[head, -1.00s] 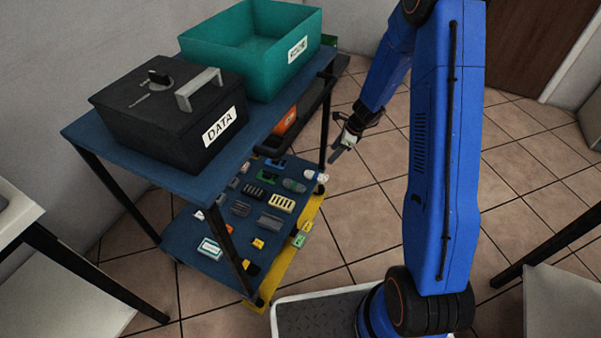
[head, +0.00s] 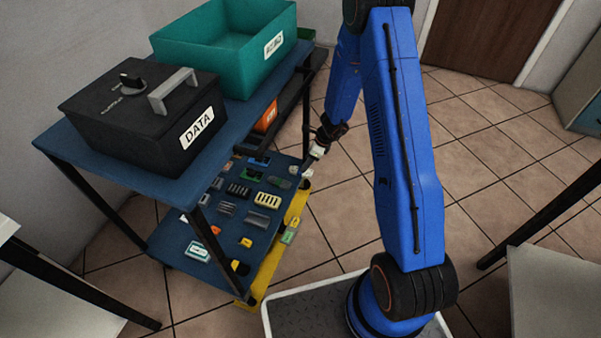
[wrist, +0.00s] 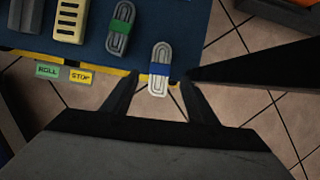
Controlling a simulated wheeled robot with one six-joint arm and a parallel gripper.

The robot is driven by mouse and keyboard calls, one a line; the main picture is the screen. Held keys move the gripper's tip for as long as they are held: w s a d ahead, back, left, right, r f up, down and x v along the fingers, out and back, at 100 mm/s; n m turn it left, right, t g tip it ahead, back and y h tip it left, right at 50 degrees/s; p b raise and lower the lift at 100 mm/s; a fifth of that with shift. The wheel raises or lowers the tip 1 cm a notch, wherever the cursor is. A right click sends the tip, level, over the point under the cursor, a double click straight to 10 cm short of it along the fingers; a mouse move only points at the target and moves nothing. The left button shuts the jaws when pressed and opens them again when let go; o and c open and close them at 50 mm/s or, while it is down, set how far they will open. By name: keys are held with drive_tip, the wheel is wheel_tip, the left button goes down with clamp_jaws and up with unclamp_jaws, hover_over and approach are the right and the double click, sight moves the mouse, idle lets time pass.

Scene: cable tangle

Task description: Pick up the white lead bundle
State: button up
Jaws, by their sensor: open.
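The white lead bundle (wrist: 158,84) is a flat coil with a blue band. In the wrist view it lies at the shelf edge, its near white end sticking out past the yellow edge strip. In the head view it is a small pale shape (head: 308,171) at the lower shelf's right corner. My gripper (wrist: 159,80) is open, with one finger on each side of the bundle's near end in the wrist view. I cannot tell whether the fingers are down at its height. In the head view my gripper (head: 313,161) is just above that corner.
A grey bundle with a green band (wrist: 119,28) lies just left, beside a yellow slotted block (wrist: 69,20). Several small parts cover the lower shelf (head: 180,238). The upper shelf (head: 75,150) carries a black DATA box (head: 140,125) and a teal bin (head: 225,55). A dark post (wrist: 260,62) stands close right.

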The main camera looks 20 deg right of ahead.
drive_tip(key=shift+x, duration=3.1)
drive_tip(key=shift+c, duration=0.7)
drive_tip(key=c, duration=1)
drive_tip(key=shift+c, duration=0.2)
